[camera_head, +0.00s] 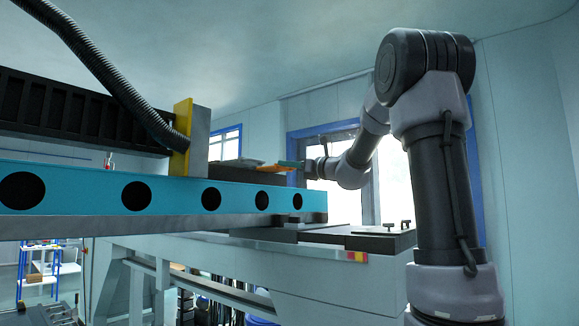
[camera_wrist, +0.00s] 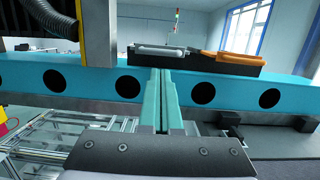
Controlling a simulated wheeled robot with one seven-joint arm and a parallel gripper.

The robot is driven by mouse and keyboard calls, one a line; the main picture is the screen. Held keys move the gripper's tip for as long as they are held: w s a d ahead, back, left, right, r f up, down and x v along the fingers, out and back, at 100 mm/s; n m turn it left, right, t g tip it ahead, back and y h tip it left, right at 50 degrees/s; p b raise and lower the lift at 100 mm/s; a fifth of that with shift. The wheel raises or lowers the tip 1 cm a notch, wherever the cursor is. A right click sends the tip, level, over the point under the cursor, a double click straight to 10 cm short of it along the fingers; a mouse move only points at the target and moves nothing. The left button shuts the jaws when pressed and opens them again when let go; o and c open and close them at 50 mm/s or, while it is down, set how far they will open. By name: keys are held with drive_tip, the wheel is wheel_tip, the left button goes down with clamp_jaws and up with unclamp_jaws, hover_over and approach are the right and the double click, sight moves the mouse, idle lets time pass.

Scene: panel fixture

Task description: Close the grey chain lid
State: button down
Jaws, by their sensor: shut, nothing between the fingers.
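A grey lid (camera_wrist: 160,50) lies along the top of a dark box on the blue beam in the wrist view; an orange lid (camera_wrist: 240,58) is to its right. In the head view the grey lid (camera_head: 238,162) shows as a thin plate, with the orange one (camera_head: 273,168) beside it. I cannot tell how far the grey lid stands open. My gripper (camera_wrist: 161,72) has its two teal fingers together, empty, pointing at the beam just below the grey lid in the wrist view. In the head view my gripper (camera_head: 284,164) is at the orange lid's right; contact is unclear.
The blue beam (camera_head: 90,188) with round black holes runs across both views. A yellow plate (camera_head: 181,137) and grey block stand left of the lids, with a black ribbed hose (camera_head: 100,70) above. A bench with a dark plate (camera_head: 370,238) lies below right.

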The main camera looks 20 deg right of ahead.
approach(243, 165)
drive_tip(key=s, duration=0.1)
drive_tip(key=s+r, duration=0.1)
drive_tip(key=s, duration=0.1)
drive_tip(key=shift+s+d+r, duration=0.15)
drive_tip(key=shift+s+r, duration=0.15)
drive_tip(key=x, duration=0.3)
drive_tip(key=f+x, duration=0.1)
drive_tip(key=x, duration=0.3)
drive_tip(key=f+x, duration=0.1)
drive_tip(key=x, duration=0.3)
drive_tip(key=shift+w, duration=0.2)
drive_tip(key=shift+w+a, duration=0.25)
drive_tip(key=shift+w, duration=0.05)
drive_tip(key=shift+r, duration=0.2)
drive_tip(key=shift+s, duration=0.1)
